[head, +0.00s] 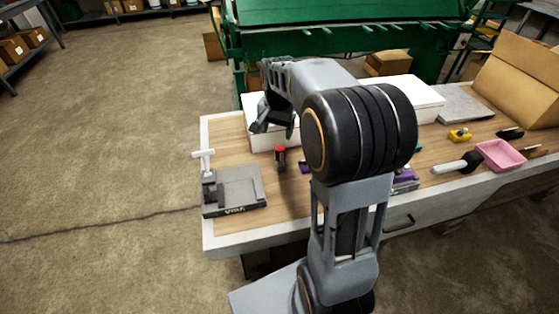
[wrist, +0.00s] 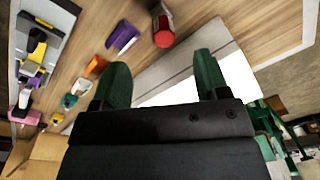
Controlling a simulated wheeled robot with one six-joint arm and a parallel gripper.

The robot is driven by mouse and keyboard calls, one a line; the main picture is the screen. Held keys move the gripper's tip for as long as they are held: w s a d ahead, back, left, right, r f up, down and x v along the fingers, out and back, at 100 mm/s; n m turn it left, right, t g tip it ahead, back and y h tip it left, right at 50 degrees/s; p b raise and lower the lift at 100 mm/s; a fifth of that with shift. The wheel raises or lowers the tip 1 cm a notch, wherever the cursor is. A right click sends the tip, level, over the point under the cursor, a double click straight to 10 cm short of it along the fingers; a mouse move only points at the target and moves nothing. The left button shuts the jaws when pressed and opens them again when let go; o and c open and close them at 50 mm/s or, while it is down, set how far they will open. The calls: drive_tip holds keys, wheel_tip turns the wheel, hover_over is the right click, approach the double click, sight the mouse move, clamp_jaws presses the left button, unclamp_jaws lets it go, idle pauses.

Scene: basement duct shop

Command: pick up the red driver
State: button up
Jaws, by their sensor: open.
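The red driver (head: 280,153) lies on the wooden bench top, in front of the white box at the left. It shows a red end and a dark part. In the wrist view its red end (wrist: 163,38) is near the top, beyond the fingertips, and its dark part runs up to the picture's edge. My gripper (head: 270,128) is over the white box, a little left of and behind the driver. In the wrist view my gripper (wrist: 162,68) has its two dark green fingers wide apart, with nothing held between them. The driver is apart from both fingers.
A grey vise (head: 233,188) stands at the bench's left front. White boxes (head: 262,138) line the back. A purple item (wrist: 123,37) and an orange item (wrist: 97,66) lie near the driver. A pink tray (head: 502,154) and a yellow item (head: 459,135) are at the right.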

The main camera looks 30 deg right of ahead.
sight(281, 147)
drive_tip(key=w+d+f+m, duration=0.2)
drive_tip(key=w+d, duration=0.1)
drive_tip(key=shift+w+f+g, duration=0.15)
drive_tip(key=shift+f+g, duration=0.05)
drive_tip(key=shift+g, duration=0.2)
drive_tip(key=f, duration=0.7)
drive_tip(key=shift+w+d+f, duration=0.1)
drive_tip(key=shift+w+f, duration=0.1)
drive_tip(key=shift+f, duration=0.1)
drive_tip(key=shift+f+p, duration=0.7)
drive_tip(key=shift+f, duration=2.2)
drive_tip(key=c, duration=1.1)
